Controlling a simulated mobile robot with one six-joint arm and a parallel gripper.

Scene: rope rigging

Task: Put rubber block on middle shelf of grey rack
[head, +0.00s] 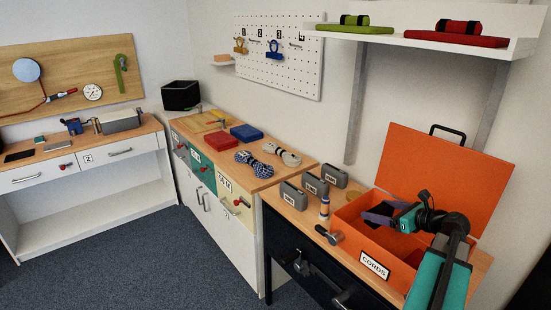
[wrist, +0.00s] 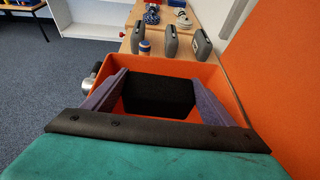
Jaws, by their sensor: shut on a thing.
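The rubber block, a black block (wrist: 158,97), sits between the two purple fingers of my gripper (wrist: 160,82) in the wrist view. My gripper is shut on it. In the head view my gripper (head: 380,214) is over the open orange box (head: 352,254) marked CORDS, inside the line of its walls. The block is hard to make out there against the dark fingers. I cannot tell from these views whether it touches the box floor. I see no grey rack that I can be sure of in either view.
The box's raised orange lid (head: 450,180) stands behind my gripper. Grey cases (head: 294,195), an orange-and-blue cylinder (head: 324,208) and a dark-handled tool (head: 328,234) are left of the box. A white wall shelf (head: 420,40) hangs above. Open floor (head: 130,255) lies at the left.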

